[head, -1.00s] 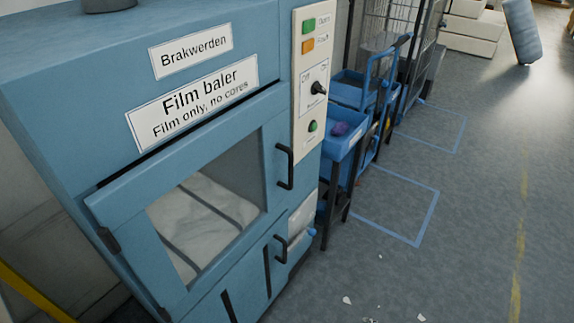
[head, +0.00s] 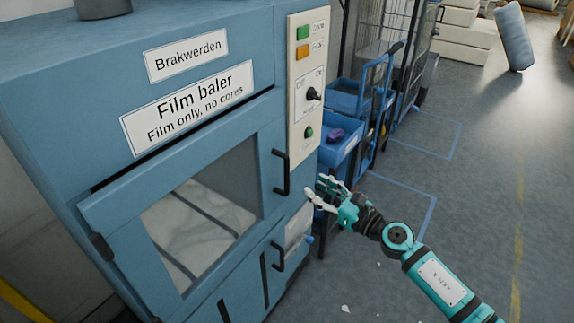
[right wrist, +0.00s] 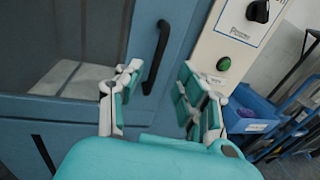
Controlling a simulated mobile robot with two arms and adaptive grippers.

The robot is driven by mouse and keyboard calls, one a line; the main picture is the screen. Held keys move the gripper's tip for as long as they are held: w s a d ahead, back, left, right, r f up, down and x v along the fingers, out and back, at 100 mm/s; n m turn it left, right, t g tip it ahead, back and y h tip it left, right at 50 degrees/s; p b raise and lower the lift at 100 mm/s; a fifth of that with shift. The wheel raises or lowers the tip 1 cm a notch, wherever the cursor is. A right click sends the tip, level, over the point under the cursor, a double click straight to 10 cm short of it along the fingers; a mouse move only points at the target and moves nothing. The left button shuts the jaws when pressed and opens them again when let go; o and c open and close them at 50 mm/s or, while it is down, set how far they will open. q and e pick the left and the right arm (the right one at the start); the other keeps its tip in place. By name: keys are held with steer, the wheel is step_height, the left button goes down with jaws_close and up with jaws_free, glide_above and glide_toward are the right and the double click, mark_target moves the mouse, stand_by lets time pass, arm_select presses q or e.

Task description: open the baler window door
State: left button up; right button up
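The blue film baler has a window door (head: 106,210) that looks shut, with white film behind its glass. Its black upright handle (head: 281,172) is on the door's right side. My right gripper (head: 313,188) is to the right of the handle in the head view, apart from it and empty. In the right wrist view the open fingers (right wrist: 160,82) stand either side of the line to the handle (right wrist: 157,57), which is still beyond the fingertips. My left gripper is not in view.
A control panel (head: 306,90) with buttons and a black knob is right of the door. A lower door handle (head: 278,256) sits below. Blue bins (head: 340,150) on a cart stand behind my right gripper. The floor at right is open, with small white scraps.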

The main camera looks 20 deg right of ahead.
steer(key=x, duration=1.1)
steer(key=shift+w+a+p, duration=0.15)
steer(key=shift+w+p, duration=0.15)
steer(key=shift+w, duration=0.05)
steer(key=shift+c, duration=0.2)
jaws_close()
